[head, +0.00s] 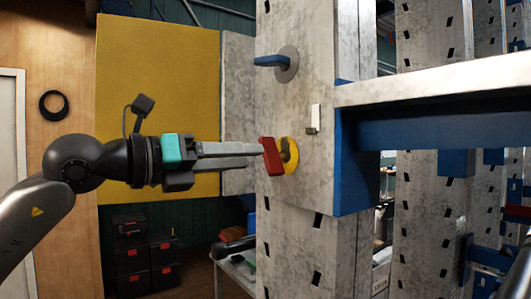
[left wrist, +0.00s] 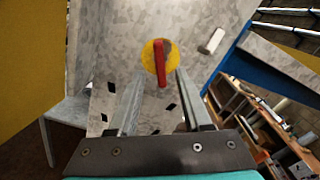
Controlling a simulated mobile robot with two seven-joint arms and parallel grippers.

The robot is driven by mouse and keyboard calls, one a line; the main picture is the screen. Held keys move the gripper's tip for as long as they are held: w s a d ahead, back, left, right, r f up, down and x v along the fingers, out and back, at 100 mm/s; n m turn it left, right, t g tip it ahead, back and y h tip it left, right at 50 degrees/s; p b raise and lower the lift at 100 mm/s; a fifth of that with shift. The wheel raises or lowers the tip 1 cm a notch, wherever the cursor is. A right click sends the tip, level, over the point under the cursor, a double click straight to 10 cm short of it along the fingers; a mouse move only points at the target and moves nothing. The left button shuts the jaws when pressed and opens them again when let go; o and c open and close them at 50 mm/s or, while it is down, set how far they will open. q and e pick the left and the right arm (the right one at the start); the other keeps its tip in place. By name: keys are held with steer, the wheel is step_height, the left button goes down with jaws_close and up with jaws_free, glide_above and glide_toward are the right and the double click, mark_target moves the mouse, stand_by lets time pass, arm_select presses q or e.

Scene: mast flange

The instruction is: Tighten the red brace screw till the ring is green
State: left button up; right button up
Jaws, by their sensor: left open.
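The red brace screw has a red bar handle (head: 271,157) in front of a yellow ring (head: 290,150) on the grey upright's plate. In the left wrist view the red handle (left wrist: 159,64) stands nearly upright across the yellow ring (left wrist: 173,58). My left gripper (head: 256,154) reaches in from the left with its fingertips close to the handle. In the left wrist view the jaws (left wrist: 158,88) are open, one finger on each side of the handle's line. I cannot tell whether they touch it. My right gripper is not in view.
A blue handle (head: 270,61) on a grey disc sits above the screw. A small white block (head: 314,118) is to its upper right. A grey and blue beam (head: 430,85) runs off to the right. A yellow panel (head: 160,70) stands behind my left arm.

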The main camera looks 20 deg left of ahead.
mark_target(271, 154)
arm_select(q)
steer(key=p+x, duration=0.4)
steer(key=x, duration=0.2)
steer(key=shift+d+r, duration=0.1)
steer(key=shift+r, duration=0.05)
steer(key=shift+c, duration=0.7)
jaws_close()
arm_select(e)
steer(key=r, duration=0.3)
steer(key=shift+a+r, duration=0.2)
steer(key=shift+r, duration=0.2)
